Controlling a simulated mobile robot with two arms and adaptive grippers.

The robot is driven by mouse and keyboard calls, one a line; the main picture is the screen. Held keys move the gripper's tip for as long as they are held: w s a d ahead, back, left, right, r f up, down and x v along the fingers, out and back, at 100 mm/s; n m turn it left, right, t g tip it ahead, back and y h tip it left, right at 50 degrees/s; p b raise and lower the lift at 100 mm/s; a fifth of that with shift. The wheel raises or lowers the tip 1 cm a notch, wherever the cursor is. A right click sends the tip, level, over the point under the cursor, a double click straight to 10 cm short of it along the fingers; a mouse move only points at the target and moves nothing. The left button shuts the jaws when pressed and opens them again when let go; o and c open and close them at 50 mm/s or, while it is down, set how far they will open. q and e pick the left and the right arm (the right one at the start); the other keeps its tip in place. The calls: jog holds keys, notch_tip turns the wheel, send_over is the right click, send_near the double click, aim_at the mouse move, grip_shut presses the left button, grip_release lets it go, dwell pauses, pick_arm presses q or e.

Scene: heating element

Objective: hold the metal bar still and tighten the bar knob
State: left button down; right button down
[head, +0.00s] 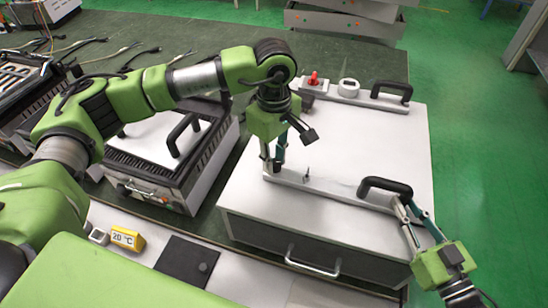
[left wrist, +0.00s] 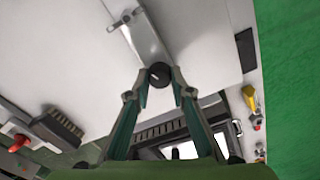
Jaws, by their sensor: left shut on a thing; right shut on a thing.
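The metal bar (head: 330,188) lies along the front edge of the large white-topped box (head: 345,140) in the head view, with a black handle (head: 385,186) near its right end. My left gripper (head: 272,164) points down at the bar's left end. In the left wrist view its fingertips close on the round black bar knob (left wrist: 158,75), at the end of the bar (left wrist: 142,35). In the head view the fingers hide the knob. My right gripper (head: 404,204) is shut at the bar's right end, beside the handle; its exact contact is hard to see.
A red knob (head: 313,78), a round white dial (head: 348,88) and another black handle (head: 391,91) sit at the box's back. A second heating unit (head: 165,165) stands to the left. The green floor at right is clear.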

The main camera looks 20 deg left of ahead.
pick_arm(q)
jog(key=shift+m, duration=1.1)
jog(key=c, duration=1.8)
grip_release()
jog(key=shift+r, duration=0.1)
notch_tip(320, 180, up, 12)
jog(key=shift+f, duration=0.1)
